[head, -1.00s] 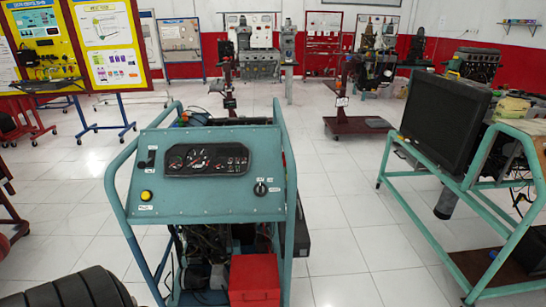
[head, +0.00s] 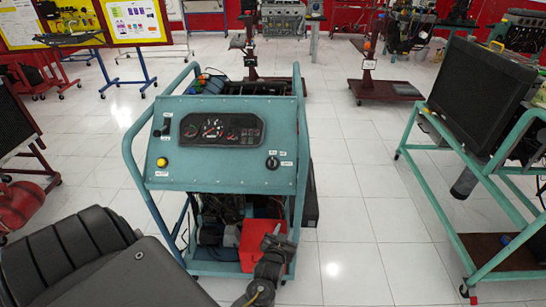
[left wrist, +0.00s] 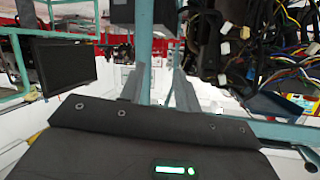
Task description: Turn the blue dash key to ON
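The blue-teal dash panel (head: 230,175) faces me on its wheeled frame. A small dark round key switch (head: 272,163) sits at its right side between small white labels. The key's exact position is too small to tell. My left gripper (head: 274,235) is below the panel, in front of the red box, apart from the key. In the left wrist view its two grey fingers (left wrist: 160,88) stand apart with nothing gripped. The key does not show in that view. My right gripper is not in view.
The panel also carries a gauge cluster (head: 221,131) and a yellow button (head: 162,162). A red box (head: 250,247) sits low in the frame. Loose wires (left wrist: 270,45) show in the left wrist view.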

